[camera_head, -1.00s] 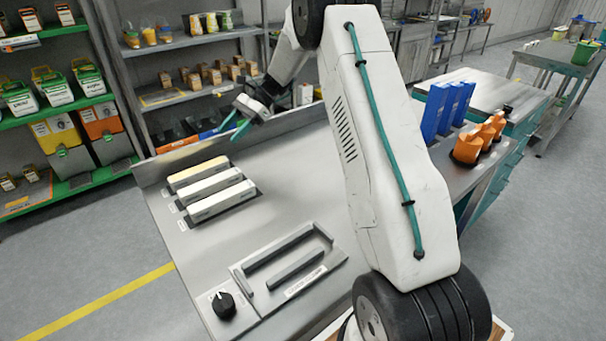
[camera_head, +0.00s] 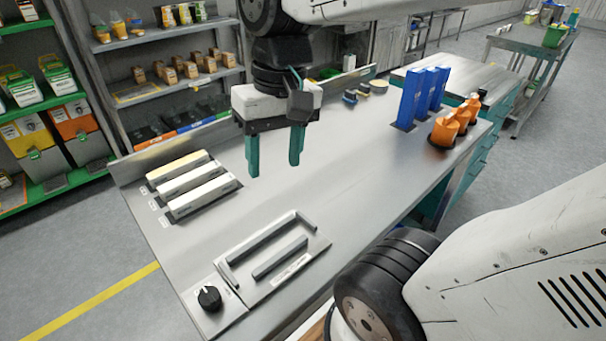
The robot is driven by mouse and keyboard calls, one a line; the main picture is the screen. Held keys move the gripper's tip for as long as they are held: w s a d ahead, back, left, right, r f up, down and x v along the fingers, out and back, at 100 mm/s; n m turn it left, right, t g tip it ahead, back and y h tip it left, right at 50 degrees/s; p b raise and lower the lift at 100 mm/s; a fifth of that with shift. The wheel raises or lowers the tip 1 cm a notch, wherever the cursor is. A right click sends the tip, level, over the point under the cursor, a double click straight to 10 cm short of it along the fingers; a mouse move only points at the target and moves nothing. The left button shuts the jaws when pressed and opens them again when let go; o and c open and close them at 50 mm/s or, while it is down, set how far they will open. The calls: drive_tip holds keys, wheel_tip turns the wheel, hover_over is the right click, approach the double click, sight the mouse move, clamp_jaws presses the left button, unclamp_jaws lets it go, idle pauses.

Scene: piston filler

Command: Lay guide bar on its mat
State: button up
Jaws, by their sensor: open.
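My gripper (camera_head: 274,167) hangs above the middle of the steel table (camera_head: 330,185), fingers pointing down. Its two teal fingers are apart with nothing between them. A grey fixture plate (camera_head: 238,284) at the front left of the table carries straight grey bars: one bar (camera_head: 280,258) lies in the middle, and a longer one (camera_head: 262,240) lies behind it with a short end piece at the right. I cannot tell for sure which is the guide bar. No mat is clearly marked as its own; dark mats show at the edges of three long pale blocks (camera_head: 190,184) at the left.
A black knob (camera_head: 209,298) sits beside the plate. Blue upright holders (camera_head: 411,98) and orange cups (camera_head: 450,127) stand at the back right. Small items (camera_head: 357,95) lie at the back edge. Shelves (camera_head: 165,85) stand behind. The table's middle is clear.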

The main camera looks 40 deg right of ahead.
drive_tip(key=s, duration=0.1)
drive_tip(key=s+f+n, duration=0.1)
drive_tip(key=s, duration=0.1)
drive_tip(key=s+d+f+n+t+h, duration=0.1)
drive_tip(key=shift+s+d+f, duration=0.1)
drive_tip(key=shift+s, duration=0.3)
idle(0.8)
